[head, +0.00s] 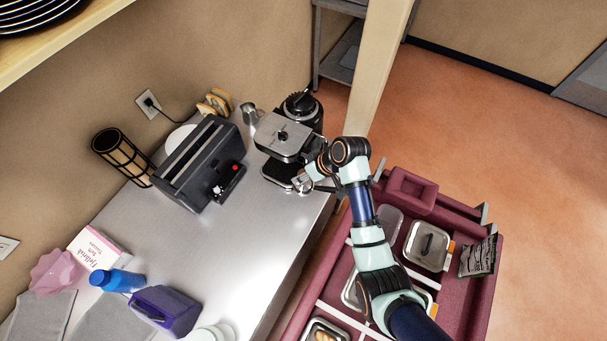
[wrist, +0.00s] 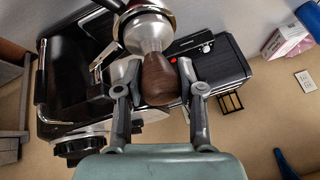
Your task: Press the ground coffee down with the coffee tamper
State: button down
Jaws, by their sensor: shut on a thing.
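The coffee tamper has a brown wooden handle (wrist: 161,82) and a silver metal bell-shaped base (wrist: 147,34), seen in the wrist view. My gripper (wrist: 160,72) is shut on the handle, one finger on each side. The tamper's base meets the round metal rim of what looks like the portafilter (wrist: 172,14) at the top edge of that view. Ground coffee is hidden, and I cannot tell how deep the base sits. In the head view my gripper (head: 303,182) is at the front of the coffee machine (head: 283,136); the tamper is not clear there.
A black toaster-like appliance (head: 200,165) stands left of the machine, and a grinder-like black device (head: 301,108) behind it. A small metal jug (head: 249,114) is near the wall. A maroon cart (head: 463,290) with containers stands at right.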

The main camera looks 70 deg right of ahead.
jog(key=shift+r+p, duration=2.8)
jog(key=shift+r, duration=0.4)
jog(key=w+a+r+n+y, duration=0.1)
jog(key=w+a, duration=0.3)
jog(key=a, duration=0.9)
jog(key=w+a+r+n+y, duration=0.1)
jog(key=w+a, duration=0.4)
jog(key=a, duration=0.8)
jog(key=w+a+r+n, duration=0.2)
jog(key=w+a+n, duration=0.2)
jog(key=a, duration=0.9)
jog(key=shift+w+a+r+g+y, duration=0.15)
jog(key=shift+w+r+g+y, duration=0.25)
jog(key=shift+w, duration=0.15)
